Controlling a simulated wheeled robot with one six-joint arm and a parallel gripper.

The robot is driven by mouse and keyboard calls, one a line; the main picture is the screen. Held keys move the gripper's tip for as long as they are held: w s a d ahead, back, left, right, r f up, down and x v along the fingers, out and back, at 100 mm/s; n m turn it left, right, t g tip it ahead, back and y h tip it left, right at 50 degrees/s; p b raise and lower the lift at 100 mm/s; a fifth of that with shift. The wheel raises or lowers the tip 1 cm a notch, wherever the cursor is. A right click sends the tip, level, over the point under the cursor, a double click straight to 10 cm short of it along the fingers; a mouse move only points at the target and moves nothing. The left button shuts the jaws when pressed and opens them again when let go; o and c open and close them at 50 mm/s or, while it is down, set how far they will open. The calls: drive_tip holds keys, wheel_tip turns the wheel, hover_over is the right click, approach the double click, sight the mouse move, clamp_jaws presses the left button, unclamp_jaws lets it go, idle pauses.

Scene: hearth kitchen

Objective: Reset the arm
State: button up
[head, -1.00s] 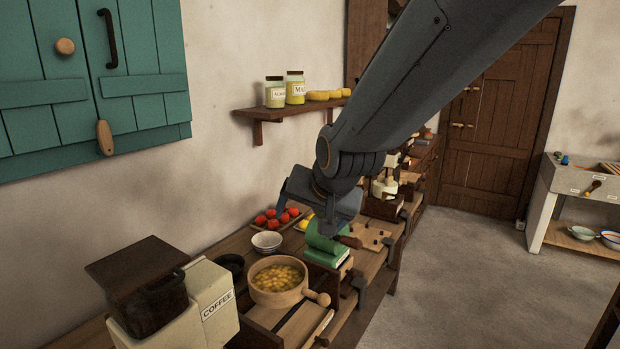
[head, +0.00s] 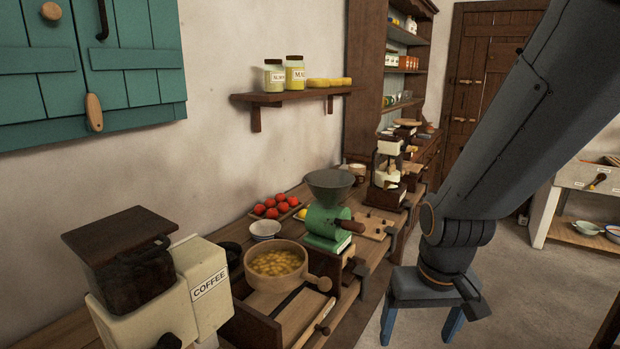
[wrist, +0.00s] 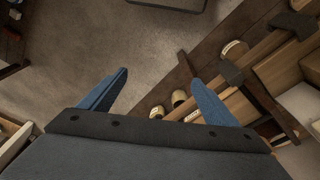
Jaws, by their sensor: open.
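My gripper (head: 421,326) hangs at the right of the head view, past the front edge of the wooden counter (head: 371,290). Its two blue fingers are spread wide and point down. In the wrist view, the open gripper (wrist: 158,90) has nothing between its fingers. Grey floor (wrist: 150,50) shows below it, with the counter front beside the right finger. The arm above it is dark grey and slants up to the upper right.
A green grinder (head: 327,222), a bowl of yellow pieces (head: 277,265), a white coffee grinder (head: 200,290) and a tray of red fruit (head: 277,207) stand on the counter. A shelf (head: 290,97) holds jars. Open floor (head: 510,290) lies right.

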wheel_tip(320, 180, down, 11)
drive_tip(key=g+b, duration=0.1)
drive_tip(key=b, duration=0.8)
drive_tip(key=shift+s+g, duration=0.25)
drive_tip(key=shift+g, duration=0.05)
